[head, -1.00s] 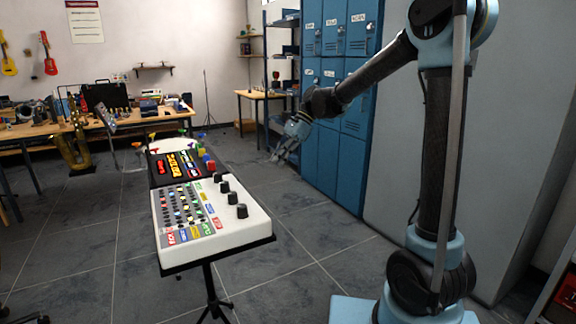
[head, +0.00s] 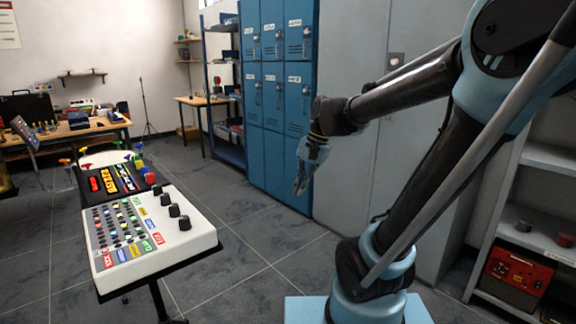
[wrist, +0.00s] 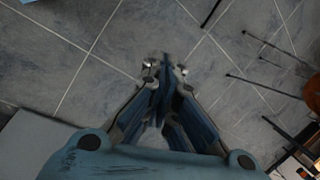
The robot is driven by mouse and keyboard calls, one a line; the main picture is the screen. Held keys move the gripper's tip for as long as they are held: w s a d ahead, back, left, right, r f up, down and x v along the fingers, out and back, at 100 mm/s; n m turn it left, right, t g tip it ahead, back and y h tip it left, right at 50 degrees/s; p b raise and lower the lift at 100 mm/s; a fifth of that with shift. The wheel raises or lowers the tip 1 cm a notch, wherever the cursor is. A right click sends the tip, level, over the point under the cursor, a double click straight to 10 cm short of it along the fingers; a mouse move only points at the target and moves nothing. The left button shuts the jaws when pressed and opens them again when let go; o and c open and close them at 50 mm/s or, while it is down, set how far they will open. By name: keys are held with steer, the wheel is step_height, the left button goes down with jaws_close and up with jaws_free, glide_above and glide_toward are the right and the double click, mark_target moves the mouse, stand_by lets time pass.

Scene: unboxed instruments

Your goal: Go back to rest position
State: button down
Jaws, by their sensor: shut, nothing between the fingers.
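My gripper (head: 301,186) hangs from my arm, pointing down, in the middle of the head view. It is shut and empty, in the air to the right of the instrument stand and in front of the blue lockers. In the wrist view my gripper (wrist: 164,72) shows its fingers together, with only grey tiled floor beneath them.
A white control panel (head: 185,239) with black knobs stands on a black stand at left. Blue lockers (head: 268,140) and a grey cabinet (head: 350,120) stand behind my gripper. Shelves (head: 520,243) with a red box are at right. Floor between the stand and lockers is clear.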

steer(key=s+d+f+n+t+h, duration=0.1)
steer(key=s+d+f+n, duration=0.1)
steer(key=s+d+f, duration=0.3)
steer(key=s+d+f+n+t+h, duration=0.1)
steer(key=s+d+f+n+h, duration=0.1)
steer(key=s+d+f, duration=0.4)
steer(key=d, duration=0.4)
steer(key=shift+s+n, duration=0.15)
steer(key=shift+n, duration=0.25)
steer(key=shift+a, duration=0.1)
